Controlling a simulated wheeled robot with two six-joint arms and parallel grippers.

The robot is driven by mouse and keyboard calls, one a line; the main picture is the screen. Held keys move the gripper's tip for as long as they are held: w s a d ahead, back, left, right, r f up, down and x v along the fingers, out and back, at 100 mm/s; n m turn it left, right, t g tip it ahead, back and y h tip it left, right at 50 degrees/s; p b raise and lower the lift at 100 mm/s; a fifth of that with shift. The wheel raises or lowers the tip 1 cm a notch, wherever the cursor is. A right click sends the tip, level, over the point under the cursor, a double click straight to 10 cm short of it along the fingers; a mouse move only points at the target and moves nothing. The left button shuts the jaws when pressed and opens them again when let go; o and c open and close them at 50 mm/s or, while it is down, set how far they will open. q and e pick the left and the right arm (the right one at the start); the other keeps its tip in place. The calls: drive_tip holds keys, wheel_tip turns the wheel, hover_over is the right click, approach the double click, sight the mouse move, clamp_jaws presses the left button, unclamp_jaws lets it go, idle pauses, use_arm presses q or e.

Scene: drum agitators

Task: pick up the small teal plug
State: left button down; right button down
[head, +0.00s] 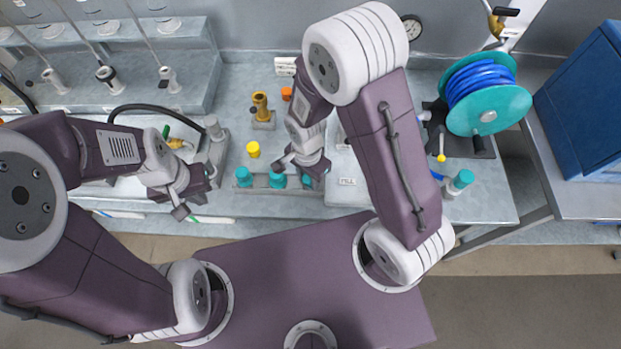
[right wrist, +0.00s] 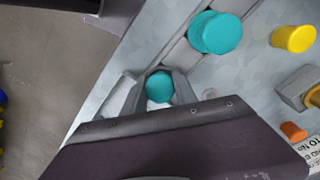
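Several teal plugs stand in a row on a grey rail at the bench's front edge. A teal plug (head: 307,181) at the right end of the row is close to my right gripper (head: 303,167). In the right wrist view a small teal plug (right wrist: 160,87) shows between the two fingers, its lower part partly hidden. The fingers look spread on either side of it; I cannot tell whether they touch it. A larger-looking teal plug (right wrist: 216,33) is beside it. My left gripper (head: 193,196) is open and empty over the bench front, left of the row.
A yellow plug (head: 253,149), a brass fitting (head: 262,108) and an orange cap (head: 286,93) stand behind the row. A teal reel with blue hose (head: 487,92) stands at the right. Another teal-capped item (head: 461,181) is near the front right edge.

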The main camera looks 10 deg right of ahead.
drive_tip(key=shift+r, duration=0.1)
wheel_tip(320, 180, up, 4)
drive_tip(key=shift+w+r, duration=0.1)
drive_tip(key=s+d+r+b, duration=0.4)
drive_tip(key=s+d+r, duration=0.1)
drive_tip(key=s, duration=0.5)
drive_tip(key=shift+s+r+b, duration=0.35)
drive_tip(key=shift+s+r, duration=0.05)
drive_tip(key=shift+r, duration=0.45)
drive_tip(key=shift+d, duration=0.1)
